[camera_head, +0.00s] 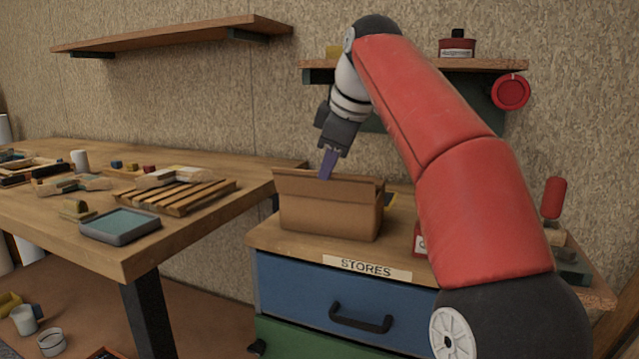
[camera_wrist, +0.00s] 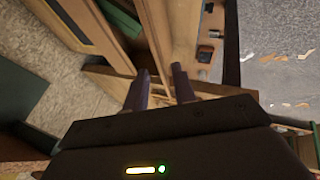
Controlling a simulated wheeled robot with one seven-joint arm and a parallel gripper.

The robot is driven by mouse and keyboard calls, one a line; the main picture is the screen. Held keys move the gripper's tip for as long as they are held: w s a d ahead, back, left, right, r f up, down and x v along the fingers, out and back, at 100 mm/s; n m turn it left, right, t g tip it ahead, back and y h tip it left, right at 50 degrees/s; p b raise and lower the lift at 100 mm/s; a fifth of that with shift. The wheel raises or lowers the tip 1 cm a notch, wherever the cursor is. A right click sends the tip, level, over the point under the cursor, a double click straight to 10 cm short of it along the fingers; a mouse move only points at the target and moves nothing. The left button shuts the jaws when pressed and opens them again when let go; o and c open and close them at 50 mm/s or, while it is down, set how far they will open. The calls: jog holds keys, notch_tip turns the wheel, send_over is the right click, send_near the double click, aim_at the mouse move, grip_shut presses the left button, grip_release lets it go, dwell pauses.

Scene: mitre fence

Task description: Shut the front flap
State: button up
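A brown cardboard box (camera_head: 328,214) stands on the cabinet. Its front flap (camera_head: 312,184) stands up along the near top edge, tilted slightly outward. My gripper (camera_head: 326,177) points down over the box, with its fingertips at the flap's upper edge, their ends partly hidden behind it. In the wrist view, the two dark fingers of my gripper (camera_wrist: 161,70) are parted with a gap between them, and tan cardboard panels (camera_wrist: 108,82) lie close around them. I cannot tell whether the fingers touch the flap. The box's inside is hidden in the head view.
The box stands on a cabinet labelled STORES (camera_head: 366,268) with blue and green drawers. A workbench (camera_head: 200,222) on the left holds a slatted rack (camera_head: 178,196), a grey tray (camera_head: 120,226) and small items. A wall shelf (camera_head: 480,65) is behind my arm.

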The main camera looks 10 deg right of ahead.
aim_at(322, 183)
jog(key=b+x, duration=0.1)
jog(key=x, duration=0.4)
jog(key=shift+w+f, duration=0.15)
jog(key=shift+f, duration=0.2)
grip_shut()
